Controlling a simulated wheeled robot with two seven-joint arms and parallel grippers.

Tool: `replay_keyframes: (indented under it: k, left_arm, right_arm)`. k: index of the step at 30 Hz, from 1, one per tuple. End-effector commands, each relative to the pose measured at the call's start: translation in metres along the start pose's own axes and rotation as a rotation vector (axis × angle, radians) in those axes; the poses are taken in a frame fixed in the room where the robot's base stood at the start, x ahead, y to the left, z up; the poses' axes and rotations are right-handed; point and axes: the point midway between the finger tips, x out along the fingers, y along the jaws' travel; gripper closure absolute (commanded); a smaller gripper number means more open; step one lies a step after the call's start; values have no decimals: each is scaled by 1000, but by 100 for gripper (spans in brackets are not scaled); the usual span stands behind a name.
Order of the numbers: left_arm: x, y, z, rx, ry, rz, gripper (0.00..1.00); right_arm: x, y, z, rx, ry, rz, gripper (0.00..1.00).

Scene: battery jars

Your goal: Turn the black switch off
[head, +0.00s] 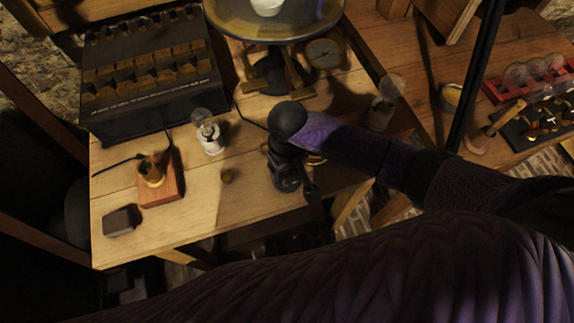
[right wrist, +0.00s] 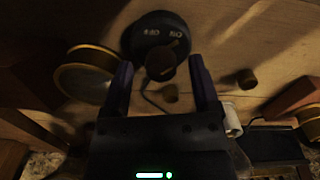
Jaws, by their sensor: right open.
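The black switch (right wrist: 155,40) is a round black dial with pale ON and OFF lettering and a knob (right wrist: 160,63) on its near side. My right gripper (right wrist: 162,78) is open, with one finger on each side of the knob; I cannot tell whether either touches it. In the head view my right gripper (head: 288,180) points down at the table's front edge and largely hides the switch. I cannot read for certain which label the knob points to. My left gripper is not in view.
A large black box (head: 150,105) stands behind. A brass-rimmed spool (right wrist: 82,78) is left of my fingers in the wrist view.

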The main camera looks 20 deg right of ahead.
Motion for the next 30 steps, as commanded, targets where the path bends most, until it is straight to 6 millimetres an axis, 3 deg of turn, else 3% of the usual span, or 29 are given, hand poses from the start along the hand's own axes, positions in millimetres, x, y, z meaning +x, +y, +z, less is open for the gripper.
replay_keyframes:
  k: [4, 15, 30]
  left_arm:
    - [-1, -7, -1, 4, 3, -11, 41]
    - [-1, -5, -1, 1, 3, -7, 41]
    - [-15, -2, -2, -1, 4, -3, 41]
  right_arm:
    - [-1, 0, 0, 0, 0, 0, 24]
    - [-1, 0, 0, 0, 0, 0, 100]
    - [-4, 0, 0, -117, -2, 0, 100]
